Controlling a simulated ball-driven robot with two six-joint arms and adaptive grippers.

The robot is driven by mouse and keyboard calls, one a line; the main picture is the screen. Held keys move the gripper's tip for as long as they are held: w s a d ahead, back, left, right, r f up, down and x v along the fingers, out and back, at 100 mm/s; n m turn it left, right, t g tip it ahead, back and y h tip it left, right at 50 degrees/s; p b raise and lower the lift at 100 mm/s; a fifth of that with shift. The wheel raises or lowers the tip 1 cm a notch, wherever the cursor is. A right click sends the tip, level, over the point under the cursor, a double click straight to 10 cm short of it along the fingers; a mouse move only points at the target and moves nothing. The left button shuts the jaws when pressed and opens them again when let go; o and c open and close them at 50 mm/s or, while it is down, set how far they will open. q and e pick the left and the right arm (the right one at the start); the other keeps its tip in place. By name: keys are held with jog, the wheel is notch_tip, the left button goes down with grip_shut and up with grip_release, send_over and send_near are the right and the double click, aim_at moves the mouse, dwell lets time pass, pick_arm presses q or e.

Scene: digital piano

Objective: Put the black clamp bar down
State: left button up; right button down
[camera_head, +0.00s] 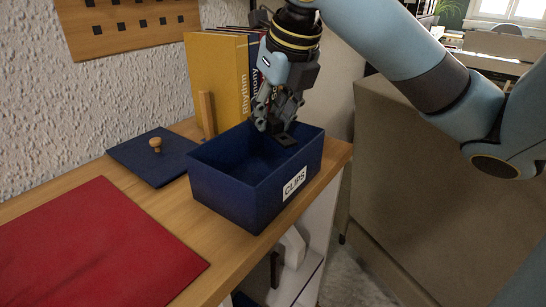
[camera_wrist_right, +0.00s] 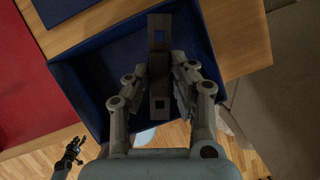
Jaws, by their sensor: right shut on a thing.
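The black clamp bar (camera_wrist_right: 159,43) is a dark flat strip with square openings, between the fingers of my right gripper (camera_wrist_right: 158,88) in the wrist view. In the head view, my right gripper (camera_head: 272,118) points down over the open top of the dark blue box (camera_head: 228,190) labelled CLIPS, shut on the bar (camera_head: 285,140). The bar's end shows near the box's back right part; I cannot tell whether it touches the box. In the wrist view a small dark gripper, apparently my left (camera_wrist_right: 70,153), shows low on the left; its jaws are too small to read.
The blue lid (camera_head: 150,168) with a wooden knob lies left of the box. Yellow books (camera_head: 222,75) stand behind it. A red mat (camera_head: 90,250) covers the wooden surface (camera_head: 205,240) at the front left. A large brown panel (camera_head: 430,170) stands to the right.

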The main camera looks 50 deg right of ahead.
aim_at(268, 171)
notch_tip(268, 171, down, 9)
jog(key=shift+r+b, duration=0.1)
jog(key=shift+b, duration=0.75)
jog(key=c, duration=1.1)
grip_release()
jog(key=shift+c, duration=0.2)
